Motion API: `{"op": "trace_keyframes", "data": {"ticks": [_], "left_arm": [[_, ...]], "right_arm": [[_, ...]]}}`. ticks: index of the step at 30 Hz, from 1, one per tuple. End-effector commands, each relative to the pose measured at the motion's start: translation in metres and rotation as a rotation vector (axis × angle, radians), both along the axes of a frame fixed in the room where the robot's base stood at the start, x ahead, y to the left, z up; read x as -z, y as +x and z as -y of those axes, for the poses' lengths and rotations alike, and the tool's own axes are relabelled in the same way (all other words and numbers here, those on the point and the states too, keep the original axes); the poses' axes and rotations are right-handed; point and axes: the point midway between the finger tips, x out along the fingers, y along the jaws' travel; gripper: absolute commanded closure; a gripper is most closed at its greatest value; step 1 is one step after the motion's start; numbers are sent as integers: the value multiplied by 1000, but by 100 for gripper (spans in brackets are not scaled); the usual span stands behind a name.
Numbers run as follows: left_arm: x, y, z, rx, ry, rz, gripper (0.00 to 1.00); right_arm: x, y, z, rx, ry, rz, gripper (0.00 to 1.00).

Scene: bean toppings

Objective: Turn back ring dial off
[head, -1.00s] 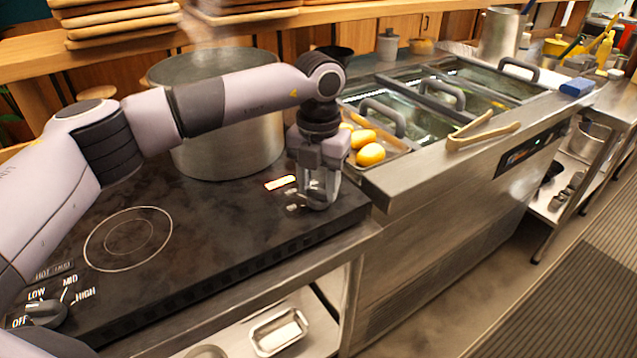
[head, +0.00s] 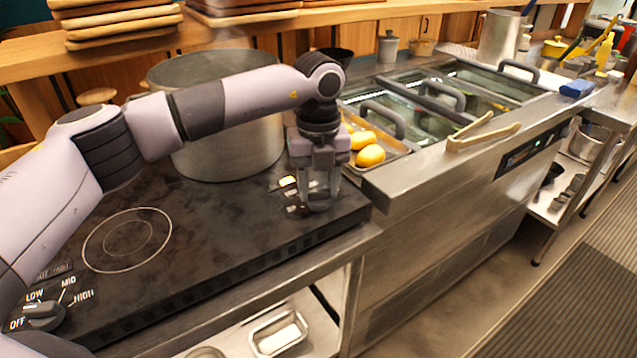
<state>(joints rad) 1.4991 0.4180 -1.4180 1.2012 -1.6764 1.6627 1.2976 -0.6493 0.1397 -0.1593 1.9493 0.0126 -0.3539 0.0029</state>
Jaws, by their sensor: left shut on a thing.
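My left gripper (head: 318,205) points straight down at the right end of the black cooktop (head: 215,215). It is shut on the back ring dial, which is mostly hidden between and behind the fingers. Small pale label marks (head: 288,181) show just left of the fingers; the setting cannot be read. A large steel pot (head: 228,145) stands at the back of the cooktop, left of the gripper and behind my forearm. The other dial (head: 43,315), with OFF, LOW, MID and HIGH marks, is at the front left. My right gripper is not in view.
A tray with yellow food (head: 370,156) sits just right of the gripper, beside lidded steel wells (head: 440,105). Wooden tongs (head: 483,136) lie on the counter edge. The empty front ring (head: 128,240) lies left of the gripper, with clear cooktop between.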

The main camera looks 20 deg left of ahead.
Motion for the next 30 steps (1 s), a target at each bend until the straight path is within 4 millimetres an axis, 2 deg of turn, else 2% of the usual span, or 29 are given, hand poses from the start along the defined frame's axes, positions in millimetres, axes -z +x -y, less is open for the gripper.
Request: {"op": "trace_keyframes", "data": {"ticks": [12,13,15,24,30], "left_arm": [[-2,1,0,-11,-1,5,86],[-2,1,-1,-11,-1,5,46],[-2,1,0,-10,-1,5,30],[-2,1,0,-8,-1,3,30],[-27,1,0,-8,0,6,30]], "right_arm": [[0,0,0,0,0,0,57],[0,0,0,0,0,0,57],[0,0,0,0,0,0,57],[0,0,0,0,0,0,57],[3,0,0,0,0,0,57]]}}
